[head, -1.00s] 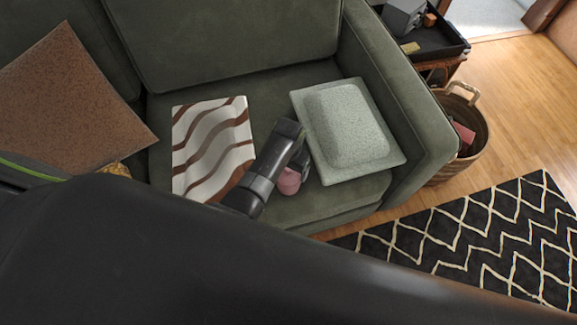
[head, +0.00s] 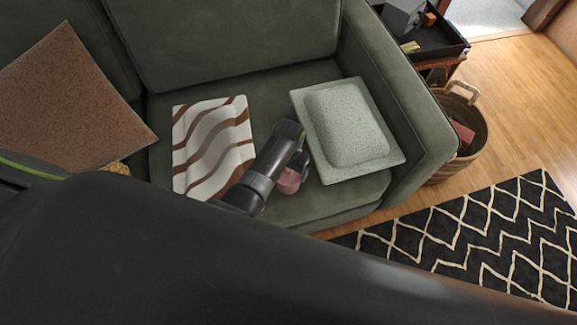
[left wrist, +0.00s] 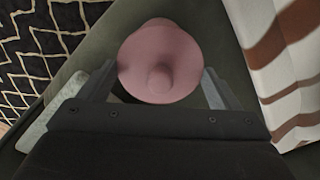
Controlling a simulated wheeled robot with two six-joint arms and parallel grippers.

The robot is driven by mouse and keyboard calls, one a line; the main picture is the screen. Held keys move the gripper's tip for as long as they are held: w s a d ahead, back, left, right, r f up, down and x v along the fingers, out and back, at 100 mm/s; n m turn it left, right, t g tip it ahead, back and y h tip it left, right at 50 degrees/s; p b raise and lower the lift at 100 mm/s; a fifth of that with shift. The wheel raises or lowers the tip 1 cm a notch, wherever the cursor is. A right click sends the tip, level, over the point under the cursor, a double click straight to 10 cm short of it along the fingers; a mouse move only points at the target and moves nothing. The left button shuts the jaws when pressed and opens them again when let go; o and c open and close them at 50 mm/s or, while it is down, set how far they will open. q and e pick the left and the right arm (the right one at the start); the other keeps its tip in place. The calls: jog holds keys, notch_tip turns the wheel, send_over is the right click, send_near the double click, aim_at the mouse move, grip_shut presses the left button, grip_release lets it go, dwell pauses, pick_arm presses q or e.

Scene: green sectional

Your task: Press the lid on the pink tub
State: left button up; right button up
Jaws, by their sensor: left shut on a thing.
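The pink tub (head: 289,184) is on the front of the green sofa seat, partly hidden by my left gripper (head: 296,163). In the left wrist view, a round pink lid (left wrist: 160,70) with a central knob faces the camera, between the two fingers of my left gripper (left wrist: 158,88). The gripper is shut on the lid. Part of the pink tub (left wrist: 160,23) shows past the lid's upper edge. The lid is over the tub, but I cannot tell whether it is fully seated. My right gripper is not in view.
A striped cushion (head: 212,140) lies left of the tub and a pale speckled cushion (head: 350,125) lies right of it. A brown pillow (head: 70,100) leans at the left. A wicker basket (head: 470,120) stands beyond the sofa arm. Seat space near the tub is narrow.

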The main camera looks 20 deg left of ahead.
pick_arm(q)
jog(key=shift+f, duration=0.15)
dwell(0.6)
jog(key=o, duration=0.8)
jog(key=shift+r+p, duration=3.55)
jog(key=shift+p, duration=0.65)
jog(key=shift+c, duration=0.3)
